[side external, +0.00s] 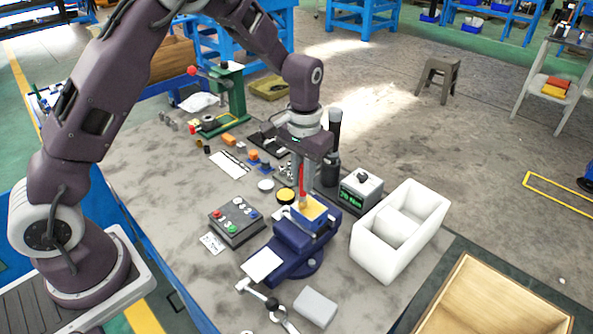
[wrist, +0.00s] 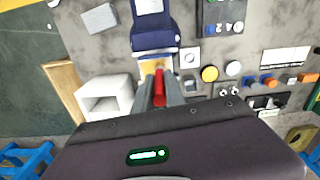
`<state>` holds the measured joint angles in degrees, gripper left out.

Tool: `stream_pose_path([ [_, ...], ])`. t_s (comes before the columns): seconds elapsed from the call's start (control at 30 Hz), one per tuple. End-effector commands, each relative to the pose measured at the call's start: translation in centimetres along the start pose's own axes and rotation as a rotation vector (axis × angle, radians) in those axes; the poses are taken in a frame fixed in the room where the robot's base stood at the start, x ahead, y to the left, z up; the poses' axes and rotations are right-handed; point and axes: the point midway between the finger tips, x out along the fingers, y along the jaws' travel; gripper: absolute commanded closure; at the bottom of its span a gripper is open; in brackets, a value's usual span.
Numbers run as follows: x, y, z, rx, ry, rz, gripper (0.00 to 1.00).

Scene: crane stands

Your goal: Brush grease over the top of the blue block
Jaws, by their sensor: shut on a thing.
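My gripper (side external: 303,176) is shut on a brush with a red handle (side external: 302,183), which also shows between the fingers in the wrist view (wrist: 160,92). The brush points down, its pale bristle end at the top of the blue block (side external: 326,221). The block sits at the far end of a dark blue vise (side external: 289,243). A yellow-orange patch (side external: 312,211) covers much of the block's top. I cannot tell whether the bristles touch it. In the wrist view the fingers and brush hide part of the block, beyond which the vise (wrist: 154,40) shows.
A white open bin (side external: 377,252) and a box with a green display (side external: 360,194) stand right of the vise. A yellow round tin (side external: 286,195) and a button panel (side external: 236,221) are to its left. A grey block (side external: 315,307) lies in front. Small parts crowd the back.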

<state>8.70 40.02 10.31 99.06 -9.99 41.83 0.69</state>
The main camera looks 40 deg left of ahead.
Motion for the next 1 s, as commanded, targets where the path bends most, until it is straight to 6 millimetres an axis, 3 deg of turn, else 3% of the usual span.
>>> stream_pose_path([
  [0.13, -0.3, 1.4, 0.2, 0.002, 0.001, 0.000, 1.00],
  [0.63, -1.6, -2.7, -0.3, 0.000, 0.002, 0.001, 1.00],
  [0.67, -0.3, -2.7, -0.1, 0.000, -0.009, 0.000, 1.00],
  [1.0, -4.0, -2.6, -0.3, 0.000, 0.002, 0.000, 1.00],
])
